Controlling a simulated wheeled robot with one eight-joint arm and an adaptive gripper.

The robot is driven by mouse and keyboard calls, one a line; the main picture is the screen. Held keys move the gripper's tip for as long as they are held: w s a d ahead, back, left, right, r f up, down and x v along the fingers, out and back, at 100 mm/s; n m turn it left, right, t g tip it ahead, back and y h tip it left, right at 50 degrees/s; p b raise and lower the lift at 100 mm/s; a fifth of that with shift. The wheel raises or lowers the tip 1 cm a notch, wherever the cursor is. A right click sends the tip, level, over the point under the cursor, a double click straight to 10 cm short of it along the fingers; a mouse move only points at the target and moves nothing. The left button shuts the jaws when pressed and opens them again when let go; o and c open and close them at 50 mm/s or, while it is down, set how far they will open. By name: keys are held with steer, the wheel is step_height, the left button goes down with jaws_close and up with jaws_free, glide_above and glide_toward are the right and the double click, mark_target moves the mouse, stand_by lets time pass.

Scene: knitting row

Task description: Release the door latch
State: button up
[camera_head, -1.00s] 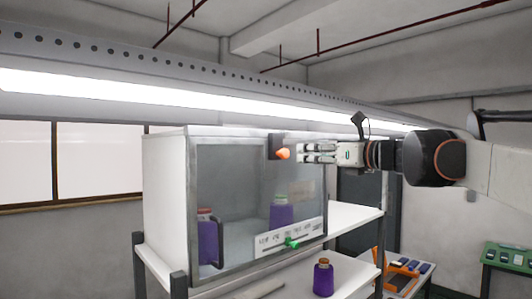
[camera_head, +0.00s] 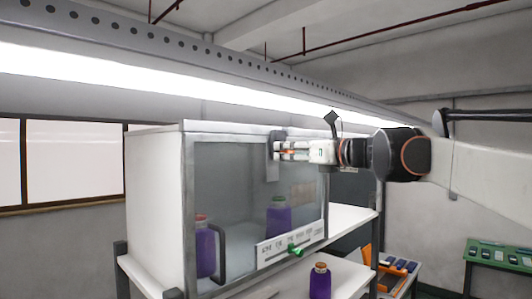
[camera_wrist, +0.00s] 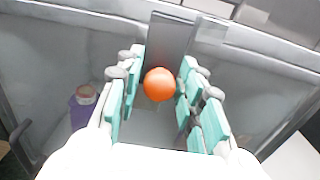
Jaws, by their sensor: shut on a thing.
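The glass cabinet door (camera_head: 235,175) is closed as far as I can see. Its latch is a grey plate (camera_head: 272,168) at the door's top right, with a round orange knob (camera_wrist: 159,85). My gripper (camera_head: 283,151) reaches in from the right at the height of the latch. In the wrist view, the teal-padded fingers of my gripper (camera_wrist: 161,88) lie on both sides of the knob, shut on it. The latch plate (camera_wrist: 170,35) stands just behind the knob. In the head view the fingers hide most of the knob.
Purple bottles stand behind the glass, one at left (camera_head: 205,250) and one at right (camera_head: 278,220). A dark handle (camera_head: 221,255) and a green knob (camera_head: 297,251) are on the cabinet front. A long lamp hangs above.

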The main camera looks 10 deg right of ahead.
mark_target(275, 165)
jaws_close()
steer(key=shift+s+f+b, duration=0.1)
steer(key=shift+f+b, duration=1)
steer(key=shift+f, duration=0.9)
steer(key=o, duration=0.6)
jaws_free()
